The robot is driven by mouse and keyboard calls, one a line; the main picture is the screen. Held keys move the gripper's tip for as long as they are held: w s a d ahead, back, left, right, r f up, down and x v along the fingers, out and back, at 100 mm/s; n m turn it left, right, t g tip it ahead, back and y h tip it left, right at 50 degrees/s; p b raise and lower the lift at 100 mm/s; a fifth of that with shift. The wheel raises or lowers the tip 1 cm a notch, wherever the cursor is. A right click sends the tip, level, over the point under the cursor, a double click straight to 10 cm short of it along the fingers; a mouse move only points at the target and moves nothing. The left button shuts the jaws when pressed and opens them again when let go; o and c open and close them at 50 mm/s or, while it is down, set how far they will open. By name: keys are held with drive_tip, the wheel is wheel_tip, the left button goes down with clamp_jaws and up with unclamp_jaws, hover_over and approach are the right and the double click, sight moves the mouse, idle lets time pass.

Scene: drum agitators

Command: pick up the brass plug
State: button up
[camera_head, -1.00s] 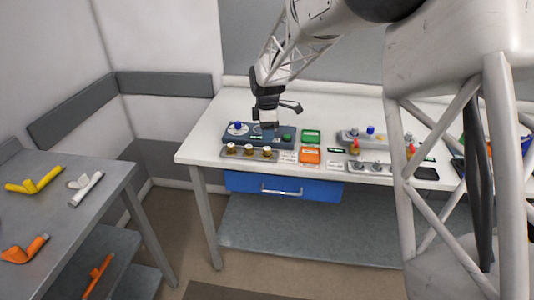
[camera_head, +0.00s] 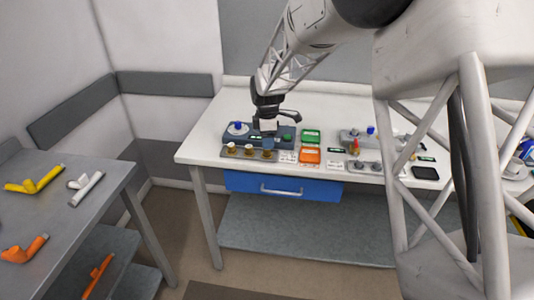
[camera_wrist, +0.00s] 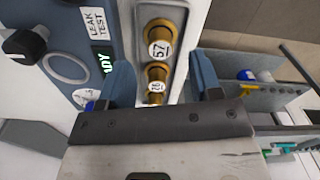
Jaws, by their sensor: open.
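Several brass plugs stand in a row on a grey tray (camera_head: 240,157) at the front of the bench, the nearest to my gripper being a brass plug (camera_head: 267,154). In the wrist view one brass plug with a round white label (camera_wrist: 156,85) lies between the finger lines, and another labelled 57 (camera_wrist: 160,45) stands beyond it. My gripper (camera_head: 266,128) hangs over the leak test device, just behind the plugs. Its blue fingers (camera_wrist: 163,78) are apart and hold nothing. The gripper body may hide another plug in the wrist view.
Green (camera_head: 311,136) and orange (camera_head: 309,155) boxes stand to the right. A blue drawer (camera_head: 285,187) is below the bench top. Bare bench lies to the left.

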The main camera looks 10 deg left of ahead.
sight(267, 152)
drive_tip(key=shift+f, duration=2.35)
clamp_jaws()
